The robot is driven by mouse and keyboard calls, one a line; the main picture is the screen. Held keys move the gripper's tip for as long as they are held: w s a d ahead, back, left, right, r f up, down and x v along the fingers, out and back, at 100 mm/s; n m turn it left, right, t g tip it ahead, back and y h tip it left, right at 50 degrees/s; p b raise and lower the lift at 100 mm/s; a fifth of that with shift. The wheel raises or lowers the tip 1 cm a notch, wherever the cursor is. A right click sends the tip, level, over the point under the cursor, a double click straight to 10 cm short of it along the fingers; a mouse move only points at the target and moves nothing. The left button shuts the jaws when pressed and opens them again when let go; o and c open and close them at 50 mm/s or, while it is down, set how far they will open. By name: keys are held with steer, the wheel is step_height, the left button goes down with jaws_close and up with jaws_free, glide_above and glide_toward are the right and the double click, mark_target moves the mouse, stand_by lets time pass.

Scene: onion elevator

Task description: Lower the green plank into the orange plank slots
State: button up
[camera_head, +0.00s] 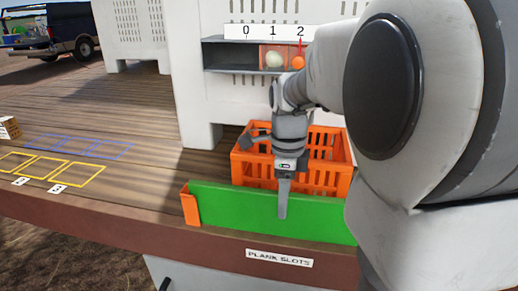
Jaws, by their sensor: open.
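The green plank (235,208) stands on edge along the front edge of the deck. Its left end meets an upright orange plank slot (190,206); I cannot tell how deep it sits there. Its right end and any slot there are hidden behind my arm. My gripper (283,198) points down at the plank's middle and is open. One finger hangs in front of the plank's near face; the other finger is hidden, so I cannot tell whether the plank is between them.
An orange crate (240,168) stands just behind the plank. A white bin (195,105) and a shelf numbered 0 to 2 (232,56) are behind it. A "PLANK SLOTS" label (279,257) is on the front edge. The wooden deck at left is mostly clear, with painted rectangles.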

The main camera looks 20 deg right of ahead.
step_height(320, 180, up, 12)
steer(key=p, duration=0.2)
steer(key=s+a+f+n+t, duration=0.2)
steer(key=s+a+n, duration=0.3)
steer(key=n, duration=0.7)
steer(key=s+a+f+n+t, duration=0.3)
steer(key=s+n, duration=0.4)
steer(key=n, duration=0.5)
steer(key=shift+s+a+f+n+t, duration=0.2)
steer(key=shift+a+f+n+t, duration=0.25)
steer(key=shift+a, duration=0.85)
